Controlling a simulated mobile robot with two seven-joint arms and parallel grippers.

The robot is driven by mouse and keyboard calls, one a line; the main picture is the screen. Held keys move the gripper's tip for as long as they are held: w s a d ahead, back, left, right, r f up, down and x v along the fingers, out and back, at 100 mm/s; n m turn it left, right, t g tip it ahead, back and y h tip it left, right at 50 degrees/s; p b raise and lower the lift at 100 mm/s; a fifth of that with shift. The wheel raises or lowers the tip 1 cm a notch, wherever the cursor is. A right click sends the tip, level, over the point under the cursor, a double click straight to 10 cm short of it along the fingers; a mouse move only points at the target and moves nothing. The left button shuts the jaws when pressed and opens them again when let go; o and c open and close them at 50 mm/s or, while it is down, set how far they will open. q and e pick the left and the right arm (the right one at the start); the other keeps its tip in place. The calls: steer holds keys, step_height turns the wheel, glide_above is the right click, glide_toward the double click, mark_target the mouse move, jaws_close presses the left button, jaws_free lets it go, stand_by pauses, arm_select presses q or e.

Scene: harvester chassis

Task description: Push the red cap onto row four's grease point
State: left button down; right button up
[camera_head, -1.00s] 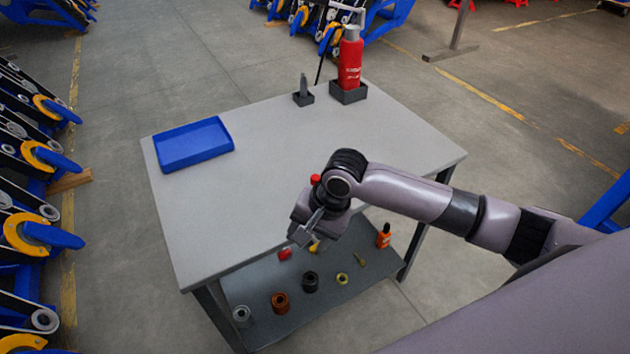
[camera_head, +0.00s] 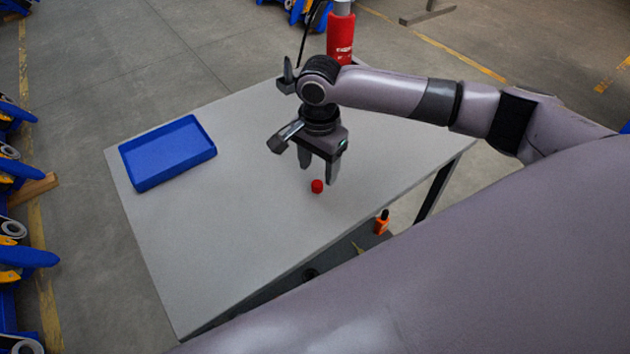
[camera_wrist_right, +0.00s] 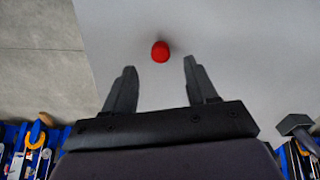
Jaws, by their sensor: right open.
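The red cap (camera_head: 317,186) lies on the grey tabletop (camera_head: 230,240). It also shows in the right wrist view (camera_wrist_right: 160,51), a little beyond the fingertips and roughly centred between them. My right gripper (camera_head: 319,177) is open and empty, pointing down close above the cap; its two fingers also show in the right wrist view (camera_wrist_right: 160,68). Whether the fingers are level with the cap I cannot tell. My left gripper is not in view. I cannot pick out row four's grease point in these views.
A blue tray (camera_head: 167,153) sits on the left of the table. A red bottle (camera_head: 341,36) stands at the back, behind my right arm. An orange bottle (camera_head: 382,222) is on the lower shelf. Blue chassis rows (camera_head: 15,230) line the left edge.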

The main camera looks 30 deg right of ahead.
mark_target(318, 183)
step_height(318, 183, down, 5)
steer(key=shift+a+r, duration=0.1)
steer(key=shift+r, duration=0.05)
steer(key=shift+c, duration=0.3)
jaws_close()
steer(key=shift+r, duration=0.1)
